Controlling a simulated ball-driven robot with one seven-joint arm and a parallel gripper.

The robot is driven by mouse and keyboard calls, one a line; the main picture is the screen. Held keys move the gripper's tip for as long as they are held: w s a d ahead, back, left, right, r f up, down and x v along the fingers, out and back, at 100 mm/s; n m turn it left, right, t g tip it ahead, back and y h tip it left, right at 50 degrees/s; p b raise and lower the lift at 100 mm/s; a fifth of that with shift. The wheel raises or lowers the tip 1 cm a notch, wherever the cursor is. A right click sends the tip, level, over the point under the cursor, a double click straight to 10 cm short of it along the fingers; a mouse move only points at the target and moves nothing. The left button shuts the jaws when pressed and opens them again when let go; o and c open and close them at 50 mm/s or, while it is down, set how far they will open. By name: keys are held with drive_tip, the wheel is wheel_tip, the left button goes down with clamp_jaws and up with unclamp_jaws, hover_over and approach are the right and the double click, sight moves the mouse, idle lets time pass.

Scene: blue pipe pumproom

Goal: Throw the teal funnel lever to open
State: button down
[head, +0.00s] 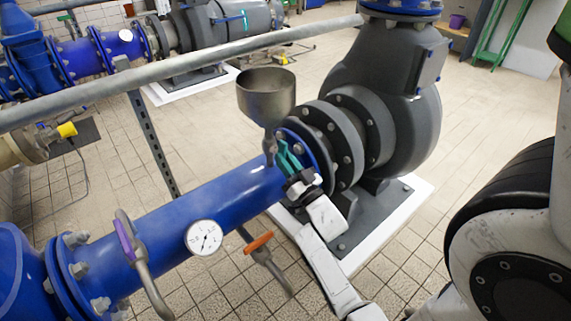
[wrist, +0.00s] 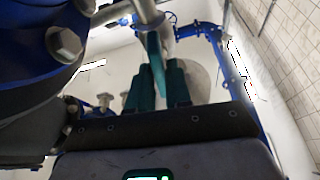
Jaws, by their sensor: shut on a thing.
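The grey funnel (head: 266,98) stands upright on the blue pipe, near the flange by the pump. The teal lever (head: 284,154) shows just below and right of its stem in the head view. My gripper (head: 292,168) is at the lever, reaching in from the lower right, its fingers shut on it. In the wrist view the teal lever (wrist: 156,60) runs down from a grey stem between the dark teal fingers of my gripper (wrist: 160,75). The fingers partly hide the lever in the head view.
The blue pipe (head: 215,208) carries a white gauge (head: 203,237), an orange-handled valve (head: 259,242) and a purple-handled lever (head: 126,236). A dark grey pump (head: 398,105) stands close right of my gripper. A grey rail (head: 180,72) crosses behind the funnel.

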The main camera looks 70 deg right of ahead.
drive_tip(key=shift+w+r+n+t+y, duration=0.15)
drive_tip(key=shift+n+t+y, duration=0.15)
drive_tip(key=shift+n, duration=0.7)
drive_tip(key=shift+d+r+n, duration=0.1)
drive_tip(key=shift+n, duration=0.3)
drive_tip(key=c, duration=1.2)
unclamp_jaws()
drive_tip(key=shift+o, duration=0.2)
drive_tip(key=p+v, duration=0.1)
drive_tip(key=v, duration=1)
drive_tip(key=shift+d, duration=0.2)
